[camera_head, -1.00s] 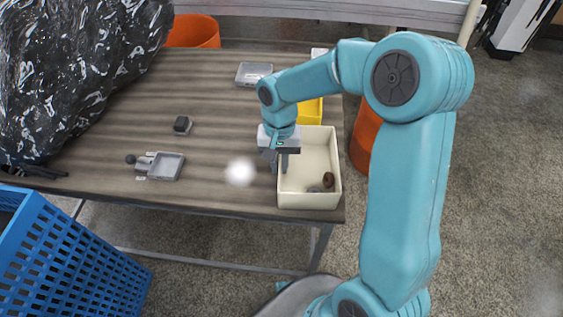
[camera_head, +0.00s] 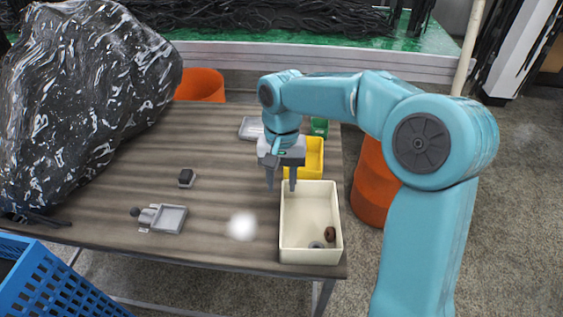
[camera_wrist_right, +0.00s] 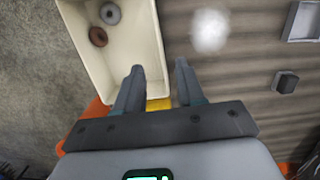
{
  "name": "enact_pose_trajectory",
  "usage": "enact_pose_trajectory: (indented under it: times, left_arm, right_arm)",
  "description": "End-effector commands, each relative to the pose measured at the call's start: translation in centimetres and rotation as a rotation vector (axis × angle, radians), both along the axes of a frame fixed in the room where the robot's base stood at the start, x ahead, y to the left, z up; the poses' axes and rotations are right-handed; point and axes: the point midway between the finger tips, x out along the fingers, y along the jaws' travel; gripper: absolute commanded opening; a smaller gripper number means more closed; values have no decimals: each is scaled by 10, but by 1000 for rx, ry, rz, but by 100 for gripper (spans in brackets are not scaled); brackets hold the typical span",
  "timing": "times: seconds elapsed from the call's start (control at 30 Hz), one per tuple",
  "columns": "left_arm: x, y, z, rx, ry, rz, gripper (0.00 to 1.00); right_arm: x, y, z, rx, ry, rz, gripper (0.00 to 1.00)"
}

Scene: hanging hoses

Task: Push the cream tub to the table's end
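The cream tub (camera_head: 290,245) is an open rectangular box at the table's near right corner, its long side running away from me. A brown ring (camera_head: 330,234) and a grey ring (camera_head: 316,245) lie in its near end. My right gripper (camera_head: 281,188) points down with its fingers apart and empty at the tub's far left corner. In the right wrist view, one finger of my gripper (camera_wrist_right: 157,75) overlaps the cream tub (camera_wrist_right: 130,42) and the other is outside its wall. Whether they touch it I cannot tell. My left gripper is out of view.
A yellow bin (camera_head: 316,150) stands just beyond the tub. An orange bucket (camera_head: 374,190) is off the table's right side. A small grey tray (camera_head: 171,218), a black block (camera_head: 187,178) and a black wrapped bulk (camera_head: 85,110) are leftward. A pale blurred spot (camera_head: 242,227) shows left of the tub.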

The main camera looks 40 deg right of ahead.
Motion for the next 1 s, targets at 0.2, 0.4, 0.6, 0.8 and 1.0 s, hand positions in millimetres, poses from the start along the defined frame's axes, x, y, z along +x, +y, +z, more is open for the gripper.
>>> enact_pose_trajectory:
  times: [0.2,0.4,0.6,0.8,1.0]
  left_arm:
    - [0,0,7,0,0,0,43]
    - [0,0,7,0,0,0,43]
    - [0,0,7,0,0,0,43]
    - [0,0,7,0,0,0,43]
    - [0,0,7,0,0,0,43]
  right_arm:
    - [4,-3,32,0,-2,1,38]
    - [4,-4,38,0,0,0,38]
    - [4,-4,38,0,0,0,38]
    - [4,-4,38,0,0,0,38]
    - [4,-4,38,0,0,0,38]
